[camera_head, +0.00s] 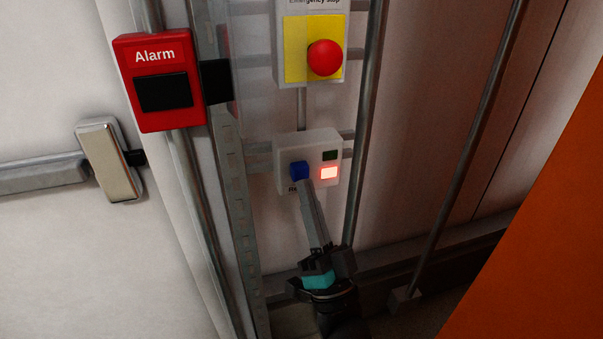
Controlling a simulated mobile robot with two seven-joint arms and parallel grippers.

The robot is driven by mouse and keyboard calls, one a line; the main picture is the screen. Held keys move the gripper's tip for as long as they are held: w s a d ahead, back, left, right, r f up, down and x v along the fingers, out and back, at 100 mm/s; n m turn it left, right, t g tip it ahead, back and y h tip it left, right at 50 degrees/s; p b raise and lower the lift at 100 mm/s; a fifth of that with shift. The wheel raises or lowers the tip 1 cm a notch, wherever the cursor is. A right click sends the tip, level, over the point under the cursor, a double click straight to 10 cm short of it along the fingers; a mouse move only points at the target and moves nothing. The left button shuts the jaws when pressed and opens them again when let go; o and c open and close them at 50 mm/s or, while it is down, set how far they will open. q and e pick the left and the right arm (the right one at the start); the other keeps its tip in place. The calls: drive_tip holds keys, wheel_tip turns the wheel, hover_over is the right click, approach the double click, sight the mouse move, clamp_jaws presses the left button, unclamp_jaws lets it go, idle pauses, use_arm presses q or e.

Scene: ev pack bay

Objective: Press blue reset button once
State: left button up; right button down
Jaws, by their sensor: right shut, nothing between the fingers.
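The blue reset button (299,170) sits on the left of a white control box (283,184) on the metal frame. On the right of that box, a red-white lamp (329,173) is lit and a dark green one (330,155) above it is unlit. My right gripper (304,184) reaches up from below, shut and empty, its fingertips at the lower edge of the blue button. I cannot tell whether they touch it. The fingers hide part of the label under the button. My left gripper is not in view.
A red emergency stop button (325,58) on a yellow plate is above the control box. A red alarm box (160,82) is at upper left. A door push bar (45,176) is at left. An orange panel (540,220) fills the lower right. Vertical pipes flank the boxes.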

idle(0.4)
drive_tip(key=shift+w+a, duration=0.15)
drive_tip(key=shift+w, duration=0.25)
